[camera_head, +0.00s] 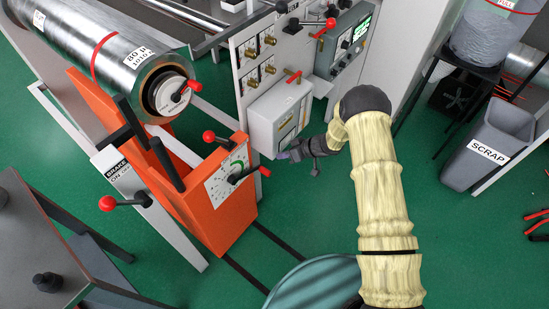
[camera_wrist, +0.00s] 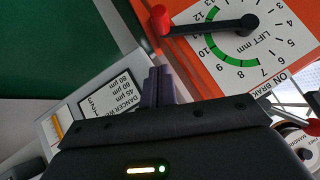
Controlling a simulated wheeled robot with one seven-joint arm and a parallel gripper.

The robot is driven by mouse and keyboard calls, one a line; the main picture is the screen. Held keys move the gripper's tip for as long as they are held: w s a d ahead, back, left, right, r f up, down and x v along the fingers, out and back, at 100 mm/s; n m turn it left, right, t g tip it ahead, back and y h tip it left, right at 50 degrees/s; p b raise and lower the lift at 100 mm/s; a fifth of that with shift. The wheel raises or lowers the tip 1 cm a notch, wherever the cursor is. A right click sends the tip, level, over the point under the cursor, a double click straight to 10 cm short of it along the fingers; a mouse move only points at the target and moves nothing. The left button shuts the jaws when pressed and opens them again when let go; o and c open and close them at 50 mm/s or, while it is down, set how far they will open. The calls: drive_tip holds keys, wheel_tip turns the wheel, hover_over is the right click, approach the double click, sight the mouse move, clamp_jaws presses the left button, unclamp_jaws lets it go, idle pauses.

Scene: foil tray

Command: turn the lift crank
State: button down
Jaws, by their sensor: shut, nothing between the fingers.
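The lift crank (camera_head: 247,175) is a black arm with a red knob at its end, on a white dial plate (camera_head: 215,184) with a green arc, fixed to the orange stand. In the wrist view the crank (camera_wrist: 212,27) points left across the plate (camera_wrist: 268,50) marked "LIFT mm", with its red knob (camera_wrist: 160,19) at the left end. My gripper (camera_head: 284,155) is just right of and above the knob in the head view. In the wrist view my dark fingers (camera_wrist: 158,75) are together and empty, below the knob and apart from it in the picture.
The orange stand (camera_head: 228,222) carries a metal roll (camera_head: 100,45) and another red-knobbed lever (camera_head: 209,136). A brake lever (camera_head: 122,202) sticks out at left. A white box (camera_head: 277,118) on the panel is close by my gripper.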

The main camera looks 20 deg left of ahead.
drive_tip(key=v, duration=0.6)
drive_tip(key=shift+d, duration=0.25)
drive_tip(key=shift+a, duration=0.15)
